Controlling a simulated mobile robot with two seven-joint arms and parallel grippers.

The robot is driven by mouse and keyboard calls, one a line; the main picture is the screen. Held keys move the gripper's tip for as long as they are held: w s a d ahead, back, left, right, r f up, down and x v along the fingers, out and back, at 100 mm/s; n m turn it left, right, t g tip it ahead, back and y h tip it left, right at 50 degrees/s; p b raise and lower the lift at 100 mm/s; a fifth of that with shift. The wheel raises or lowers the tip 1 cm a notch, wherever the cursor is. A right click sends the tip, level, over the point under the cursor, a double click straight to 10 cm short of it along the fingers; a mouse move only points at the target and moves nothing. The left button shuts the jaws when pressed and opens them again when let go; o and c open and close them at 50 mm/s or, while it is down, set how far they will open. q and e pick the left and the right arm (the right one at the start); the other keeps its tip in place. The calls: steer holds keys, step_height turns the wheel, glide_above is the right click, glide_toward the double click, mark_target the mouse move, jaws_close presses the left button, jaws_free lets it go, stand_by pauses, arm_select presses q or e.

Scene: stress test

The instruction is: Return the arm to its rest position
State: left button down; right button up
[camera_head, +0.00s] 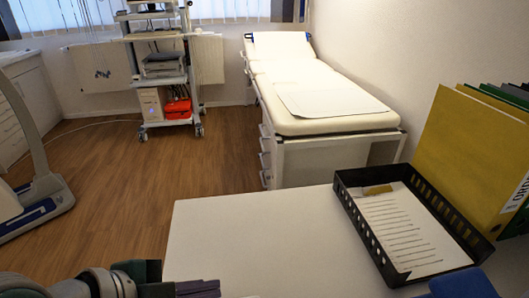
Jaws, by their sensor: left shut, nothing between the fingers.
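My left arm (115,281) comes in low from the left, along the bottom edge of the head view. Its gripper (205,288) is shut and empty, with its dark fingers pointing right. It is at the near left corner of the white table (265,235), and I cannot tell whether it touches the table. The bottom edge of the picture cuts off part of the arm and gripper. A blue rounded part (465,283) shows at the bottom right, and the fingers of my right gripper do not show.
A black tray (362,222) holding a lined sheet (400,228) sits on the table's right side. A yellow folder (465,150) stands beside it. The table's middle is bare. Beyond are an examination couch (330,125) and a wheeled equipment cart (165,83). Open wooden floor lies to the left.

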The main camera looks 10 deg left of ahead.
arm_select(q)
steer(key=s+a+r+n+g+y+p, duration=0.2)
steer(key=s+a+r+n+y, duration=0.15)
steer(key=s+r+n, duration=0.35)
steer(key=s+a+r+n+g+y+p, duration=0.2)
steer(key=s+a+r+n, duration=0.2)
steer(key=s+n, duration=0.45)
step_height(320, 180, up, 38)
steer(key=p, duration=3.7)
steer(key=shift+d+m, duration=0.15)
steer(key=shift+m, duration=0.3)
steer(key=shift+f, duration=0.1)
steer(key=shift+s, duration=0.1)
